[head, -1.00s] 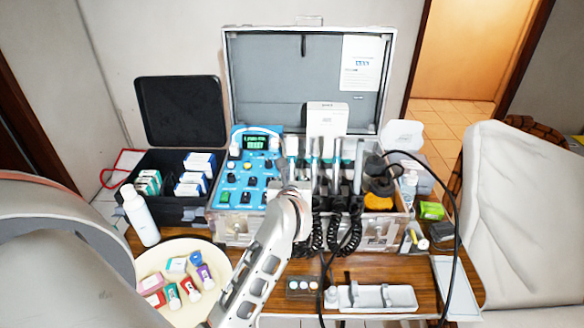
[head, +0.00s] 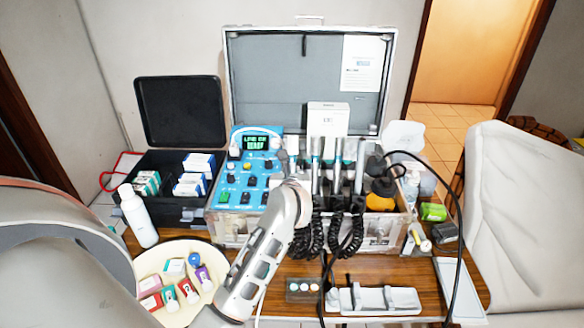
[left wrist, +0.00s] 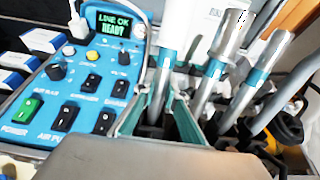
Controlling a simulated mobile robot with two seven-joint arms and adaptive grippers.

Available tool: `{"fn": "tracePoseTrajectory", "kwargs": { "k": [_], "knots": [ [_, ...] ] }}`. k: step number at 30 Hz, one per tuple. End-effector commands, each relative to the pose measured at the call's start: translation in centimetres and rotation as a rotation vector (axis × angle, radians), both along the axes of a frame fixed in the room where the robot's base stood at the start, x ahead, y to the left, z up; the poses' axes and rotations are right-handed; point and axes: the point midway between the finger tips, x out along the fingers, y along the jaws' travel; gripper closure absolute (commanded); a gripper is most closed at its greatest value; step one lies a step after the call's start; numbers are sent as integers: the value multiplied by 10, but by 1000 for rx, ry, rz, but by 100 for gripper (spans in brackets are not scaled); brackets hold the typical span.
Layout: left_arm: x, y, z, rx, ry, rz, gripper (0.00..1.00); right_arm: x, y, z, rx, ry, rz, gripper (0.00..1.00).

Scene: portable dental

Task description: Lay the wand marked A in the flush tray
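Several silver wands with teal bands stand upright in holders on the case front, also visible in the head view (head: 315,172); no letter A is legible on any. In the left wrist view, the nearest wand (left wrist: 161,88) has a white upper part and stands between my left gripper's fingers (left wrist: 158,120). The fingers look open, with gaps beside the wand. In the head view my left gripper (head: 290,172) is in front of the wand row, its tips hard to make out. A white tray with shaped rests (head: 405,301), possibly the flush tray, lies at the table's front. My right gripper is out of view.
A blue control panel (head: 232,190) is left of the wands. Black coiled hoses (head: 345,235) hang in front, and a black cable loops down at right. A round cream plate (head: 150,262) holds small bottles. A small dark block (head: 303,290) lies left of the white tray.

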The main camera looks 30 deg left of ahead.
Motion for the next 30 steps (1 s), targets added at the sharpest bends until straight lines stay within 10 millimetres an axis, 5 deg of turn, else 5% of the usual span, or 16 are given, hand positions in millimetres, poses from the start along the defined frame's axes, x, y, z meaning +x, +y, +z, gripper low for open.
{"fn": "tracePoseTrajectory", "kwargs": {
  "k": [14,30],
  "knots": [
    [0,0,0,0,0,0,100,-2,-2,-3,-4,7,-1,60],
    [10,6,31,1,-2,1,100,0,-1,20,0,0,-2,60]
  ]
}}
